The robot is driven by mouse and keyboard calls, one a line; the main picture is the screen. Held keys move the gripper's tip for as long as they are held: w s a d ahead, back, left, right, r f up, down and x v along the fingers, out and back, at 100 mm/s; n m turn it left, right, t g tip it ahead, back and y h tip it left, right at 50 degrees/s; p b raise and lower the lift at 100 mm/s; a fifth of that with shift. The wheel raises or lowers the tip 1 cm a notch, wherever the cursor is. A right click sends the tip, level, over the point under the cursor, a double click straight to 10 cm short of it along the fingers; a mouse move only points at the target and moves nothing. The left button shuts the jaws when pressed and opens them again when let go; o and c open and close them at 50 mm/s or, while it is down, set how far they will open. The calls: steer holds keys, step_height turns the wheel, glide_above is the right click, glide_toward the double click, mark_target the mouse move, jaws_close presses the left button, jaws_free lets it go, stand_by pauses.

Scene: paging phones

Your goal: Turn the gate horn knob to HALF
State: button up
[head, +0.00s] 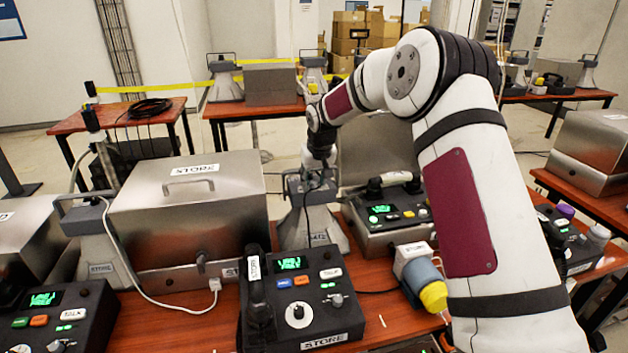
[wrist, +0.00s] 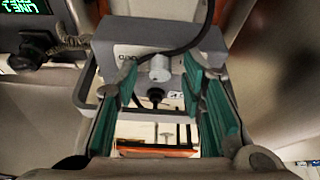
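The gate horn (head: 312,229) is a grey horn whose front label seems to read GATE. It stands upright on the table behind the STORE phone. In the wrist view its grey box (wrist: 125,35) and carrying bracket (wrist: 84,75) fill the upper middle. A pale round knob (wrist: 160,69) sticks out of the box, with a dark cable fitting below it. My gripper (head: 319,160) is over the top of the horn. In the wrist view its teal fingers (wrist: 159,82) are apart, one on each side of the knob, with gaps visible. The knob's setting cannot be read.
A dark cable (wrist: 190,40) crosses by the right finger.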

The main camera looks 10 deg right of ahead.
steer(key=shift+c, duration=0.6)
jaws_close()
steer(key=shift+n, duration=0.3)
steer(key=n+y+b, duration=0.1)
steer(key=n, duration=0.1)
steer(key=shift+d+n, duration=0.15)
steer(key=shift+n, duration=0.15)
steer(key=shift+w+n+g+y+b, duration=0.1)
steer(key=shift+n+g+y+b, duration=0.3)
steer(key=shift+n, duration=0.75)
steer(key=shift+n+g+y+b, duration=0.1)
steer(key=shift+n+y+b, duration=0.45)
steer(key=shift+n, duration=0.6)
steer(key=shift+r, duration=0.1)
